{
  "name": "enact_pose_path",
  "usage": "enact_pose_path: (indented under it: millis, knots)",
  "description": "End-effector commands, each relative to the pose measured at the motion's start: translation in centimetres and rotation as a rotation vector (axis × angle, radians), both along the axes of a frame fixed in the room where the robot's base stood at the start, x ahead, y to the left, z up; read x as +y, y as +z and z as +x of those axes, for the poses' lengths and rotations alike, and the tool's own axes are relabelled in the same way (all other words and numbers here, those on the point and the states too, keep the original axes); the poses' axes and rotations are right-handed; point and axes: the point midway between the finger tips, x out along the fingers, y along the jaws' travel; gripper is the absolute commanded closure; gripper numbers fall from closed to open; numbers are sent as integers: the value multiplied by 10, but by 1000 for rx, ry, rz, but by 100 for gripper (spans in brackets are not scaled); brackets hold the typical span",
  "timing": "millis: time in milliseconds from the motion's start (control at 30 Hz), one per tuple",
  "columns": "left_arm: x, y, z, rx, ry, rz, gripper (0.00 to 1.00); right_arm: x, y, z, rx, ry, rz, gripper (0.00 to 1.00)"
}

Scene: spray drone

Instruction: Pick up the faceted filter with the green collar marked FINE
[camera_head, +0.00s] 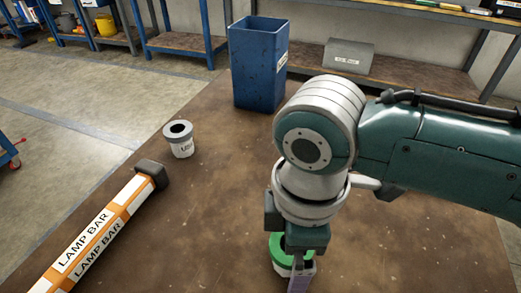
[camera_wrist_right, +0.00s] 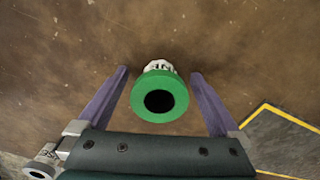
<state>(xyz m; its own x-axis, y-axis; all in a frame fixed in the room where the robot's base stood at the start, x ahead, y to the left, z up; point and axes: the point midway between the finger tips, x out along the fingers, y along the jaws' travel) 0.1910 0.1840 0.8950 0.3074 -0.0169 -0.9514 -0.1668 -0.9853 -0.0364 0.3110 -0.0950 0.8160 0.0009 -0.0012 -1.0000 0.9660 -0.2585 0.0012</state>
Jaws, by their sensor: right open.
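The filter with the green collar (camera_wrist_right: 181,96) stands on the brown table in the right wrist view. Its white body shows just beyond the collar with part of a dark marking, too cut off to read surely. In the head view the green collar (camera_head: 278,252) shows at the bottom, partly hidden by my right gripper (camera_head: 290,264). My right gripper (camera_wrist_right: 160,74) is open, with one purple finger on each side of the filter and a gap to both. My left gripper is not in view.
A grey-collared white filter (camera_head: 181,147), its label partly legible, stands left of centre. An orange lamp bar (camera_head: 107,222) lies along the left table edge. A blue bin (camera_head: 256,70) stands at the back, with a grey box (camera_head: 348,58) on the shelf behind.

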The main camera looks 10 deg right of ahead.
Motion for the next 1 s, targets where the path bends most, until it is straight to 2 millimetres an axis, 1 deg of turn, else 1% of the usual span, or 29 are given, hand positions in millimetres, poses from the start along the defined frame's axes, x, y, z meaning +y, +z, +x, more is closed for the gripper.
enact_pose_path:
  millis: [67,800,833,1000]
  knots:
    - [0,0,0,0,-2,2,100,0,0,0,0,0,0,0]
    - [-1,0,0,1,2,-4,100,0,1,0,1,-1,0,83]
    - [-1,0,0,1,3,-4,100,0,1,0,1,-1,0,86]
    - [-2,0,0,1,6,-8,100,0,1,0,0,-1,1,86]
